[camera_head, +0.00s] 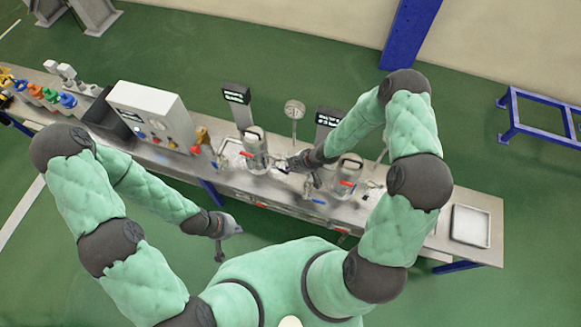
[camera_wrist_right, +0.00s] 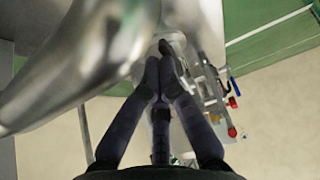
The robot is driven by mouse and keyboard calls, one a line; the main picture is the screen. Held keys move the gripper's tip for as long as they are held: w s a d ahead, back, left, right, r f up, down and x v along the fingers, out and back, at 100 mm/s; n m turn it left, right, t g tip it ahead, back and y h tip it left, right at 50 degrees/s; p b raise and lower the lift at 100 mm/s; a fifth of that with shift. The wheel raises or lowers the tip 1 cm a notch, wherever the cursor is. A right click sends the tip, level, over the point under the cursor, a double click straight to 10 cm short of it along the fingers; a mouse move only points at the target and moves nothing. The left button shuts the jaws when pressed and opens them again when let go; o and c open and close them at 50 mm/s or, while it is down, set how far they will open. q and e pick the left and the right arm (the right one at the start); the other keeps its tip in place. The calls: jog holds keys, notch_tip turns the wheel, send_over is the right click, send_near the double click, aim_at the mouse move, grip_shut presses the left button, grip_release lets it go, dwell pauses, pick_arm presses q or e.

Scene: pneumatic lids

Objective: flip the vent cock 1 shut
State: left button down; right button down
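Two metal vessels stand on the bench in the head view: the left vessel (camera_head: 254,146) and the right vessel (camera_head: 347,174), each with a red handle. My right gripper (camera_head: 289,164) is between them, close to the left vessel's right side. In the right wrist view its fingertips (camera_wrist_right: 163,58) come together beside a large shiny metal body (camera_wrist_right: 85,65). A small pale metal part (camera_wrist_right: 172,40) lies just beyond the tips; contact is unclear. I cannot single out vent cock 1 with certainty. My left gripper (camera_head: 219,256) hangs low in front of the bench, away from the vessels.
A white control box (camera_head: 150,115) and coloured valves (camera_head: 52,95) stand on the bench's left part. A round gauge (camera_head: 294,110) rises behind the vessels. A tray (camera_head: 470,226) lies at the right end. Red and blue handles line the bench front.

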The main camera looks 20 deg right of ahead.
jog(key=shift+f, duration=0.3)
jog(key=shift+d+b+x, duration=0.15)
jog(key=shift+b+x, duration=0.1)
jog(key=shift+x, duration=0.6)
jog(key=shift+d+b+x, duration=0.1)
jog(key=shift+b+x, duration=0.1)
jog(key=shift+x, duration=0.65)
jog(key=shift+s+f, duration=0.15)
jog(key=shift+f, duration=0.05)
jog(key=v, duration=1.2)
jog(key=shift+f, duration=0.1)
